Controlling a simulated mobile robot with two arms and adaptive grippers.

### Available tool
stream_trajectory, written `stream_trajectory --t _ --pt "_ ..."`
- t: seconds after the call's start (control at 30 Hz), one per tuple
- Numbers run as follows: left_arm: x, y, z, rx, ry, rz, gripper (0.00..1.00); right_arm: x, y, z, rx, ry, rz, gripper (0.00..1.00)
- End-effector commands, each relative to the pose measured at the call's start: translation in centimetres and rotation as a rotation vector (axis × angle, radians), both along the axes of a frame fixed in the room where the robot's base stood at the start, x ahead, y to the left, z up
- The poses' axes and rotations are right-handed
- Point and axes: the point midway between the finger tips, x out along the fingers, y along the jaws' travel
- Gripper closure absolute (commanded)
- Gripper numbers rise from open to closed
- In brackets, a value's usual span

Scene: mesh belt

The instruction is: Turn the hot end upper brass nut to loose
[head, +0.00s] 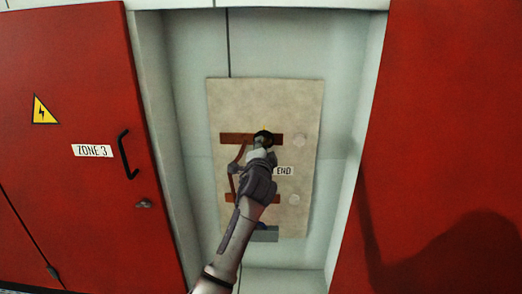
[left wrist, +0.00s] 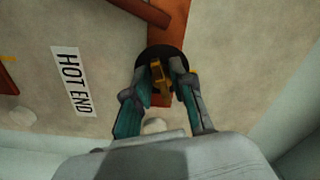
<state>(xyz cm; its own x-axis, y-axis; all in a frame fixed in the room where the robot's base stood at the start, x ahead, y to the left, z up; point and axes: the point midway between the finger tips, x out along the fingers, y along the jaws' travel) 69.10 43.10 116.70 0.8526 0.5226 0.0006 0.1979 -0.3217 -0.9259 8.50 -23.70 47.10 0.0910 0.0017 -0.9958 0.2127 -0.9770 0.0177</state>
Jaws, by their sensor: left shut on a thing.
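A beige panel (head: 225,100) in the recess carries an upper copper bar (head: 232,138). A round black disc (head: 263,136) sits on that bar. My left gripper (head: 262,150) reaches up to this disc and hides most of what is in front of it. In the left wrist view, the two fingers (left wrist: 160,72) are shut on a yellow brass nut (left wrist: 160,80) in front of the black disc (left wrist: 148,55). The HOT END label (left wrist: 72,80) is to the left of the nut there; in the head view only "END" (head: 285,171) shows. My right gripper is not in view.
Red cabinet doors stand on both sides; the left one (head: 75,190) has a black handle (head: 126,154) and a ZONE 3 label (head: 92,151). A lower copper bar (head: 273,198) is partly hidden by my arm. Pale recess walls (head: 345,190) flank the panel.

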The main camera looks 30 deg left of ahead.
Motion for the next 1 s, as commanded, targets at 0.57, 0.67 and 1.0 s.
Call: stream_trajectory --t 0.57,0.67,1.0 --pt "0.04 -0.07 -0.23 -0.133 -0.078 0.000 1.00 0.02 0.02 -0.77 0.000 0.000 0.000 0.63" --pt "0.04 -0.07 -0.23 -0.133 -0.078 0.000 1.00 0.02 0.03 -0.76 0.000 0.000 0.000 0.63" --pt "0.04 -0.07 -0.20 -0.132 -0.077 0.000 0.67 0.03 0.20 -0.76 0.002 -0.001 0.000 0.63"
